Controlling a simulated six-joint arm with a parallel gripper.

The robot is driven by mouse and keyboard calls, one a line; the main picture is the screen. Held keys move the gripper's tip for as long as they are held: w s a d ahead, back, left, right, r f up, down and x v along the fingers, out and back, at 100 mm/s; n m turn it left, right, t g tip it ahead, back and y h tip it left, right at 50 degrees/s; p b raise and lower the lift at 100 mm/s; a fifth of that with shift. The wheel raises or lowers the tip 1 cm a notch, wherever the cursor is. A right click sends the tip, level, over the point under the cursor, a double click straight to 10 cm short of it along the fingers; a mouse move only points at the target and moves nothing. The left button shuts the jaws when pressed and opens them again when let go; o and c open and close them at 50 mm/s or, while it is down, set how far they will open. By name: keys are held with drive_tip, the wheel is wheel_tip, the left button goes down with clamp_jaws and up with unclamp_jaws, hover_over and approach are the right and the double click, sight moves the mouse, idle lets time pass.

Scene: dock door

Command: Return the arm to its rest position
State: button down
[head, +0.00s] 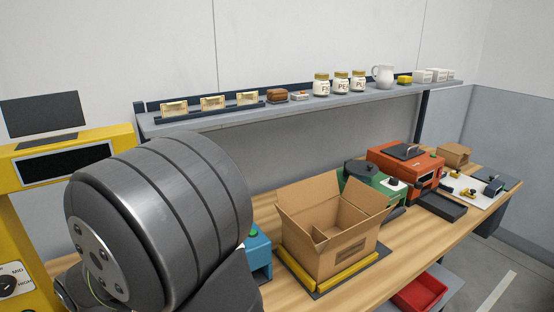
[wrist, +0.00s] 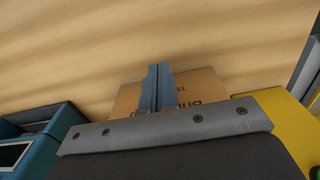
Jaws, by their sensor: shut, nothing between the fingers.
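My gripper (wrist: 158,86) shows in the wrist view with its two blue-grey fingers together, shut and empty. It is over the wooden table (wrist: 100,45), in front of a brown cardboard surface (wrist: 200,88) with dark print, partly hidden by the fingers and the gripper body. I cannot tell how far the fingertips are from the cardboard. In the head view my grey arm fills the lower left foreground, and my gripper is out of sight there.
An open cardboard box (head: 325,240) stands between yellow rails on the workbench (head: 405,255). Behind it are a green machine (head: 372,190) and an orange machine (head: 408,170). A blue device (head: 259,252) is beside my arm. A shelf (head: 300,112) holds jars and a pitcher.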

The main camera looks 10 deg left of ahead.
wheel_tip(320, 180, up, 10)
drive_tip(key=s+d, duration=0.1)
wheel_tip(320, 180, down, 9)
drive_tip(key=shift+d+f, duration=0.1)
drive_tip(key=w+a, duration=0.1)
drive_tip(key=w+a+f, duration=0.1)
drive_tip(key=shift+w+a, duration=0.25)
drive_tip(key=shift+a, duration=0.05)
drive_tip(key=s+d, duration=1.7)
wheel_tip(320, 180, up, 10)
drive_tip(key=shift+a, duration=0.15)
idle(1.2)
